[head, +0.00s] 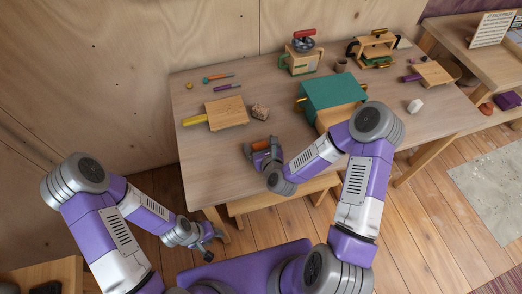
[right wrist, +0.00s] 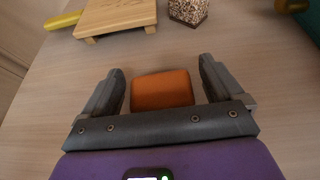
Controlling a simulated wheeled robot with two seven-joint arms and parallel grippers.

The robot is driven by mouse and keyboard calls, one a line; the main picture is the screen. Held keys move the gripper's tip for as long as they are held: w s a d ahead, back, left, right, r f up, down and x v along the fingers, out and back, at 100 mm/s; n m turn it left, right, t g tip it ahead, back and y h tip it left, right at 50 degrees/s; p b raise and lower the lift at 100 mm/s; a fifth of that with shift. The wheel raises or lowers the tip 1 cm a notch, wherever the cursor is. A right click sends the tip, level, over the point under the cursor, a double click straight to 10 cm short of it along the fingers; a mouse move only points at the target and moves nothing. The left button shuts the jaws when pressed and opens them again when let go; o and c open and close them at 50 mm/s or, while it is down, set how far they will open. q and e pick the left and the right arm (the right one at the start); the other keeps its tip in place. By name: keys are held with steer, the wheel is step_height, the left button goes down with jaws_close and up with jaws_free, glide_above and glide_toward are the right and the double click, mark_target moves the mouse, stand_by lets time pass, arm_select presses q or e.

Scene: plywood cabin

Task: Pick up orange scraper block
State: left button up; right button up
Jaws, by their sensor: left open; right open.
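The orange scraper block (right wrist: 162,90) lies on the table in the right wrist view, between the two fingers of my right gripper (right wrist: 161,85). The fingers are open, with a gap on each side of the block. In the head view the orange block (head: 258,145) shows at the tip of my right gripper (head: 262,153), near the table's front edge. My left gripper (head: 207,248) is open and empty, low in front of the table and away from the block.
A wooden board with a yellow handle (head: 226,112) and a speckled cube (head: 260,112) lie beyond the block. A teal box (head: 332,92) stands to the right on the table (head: 200,155). Small tools and clamp-like devices sit at the back.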

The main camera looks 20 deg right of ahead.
steer(key=c, duration=1.1)
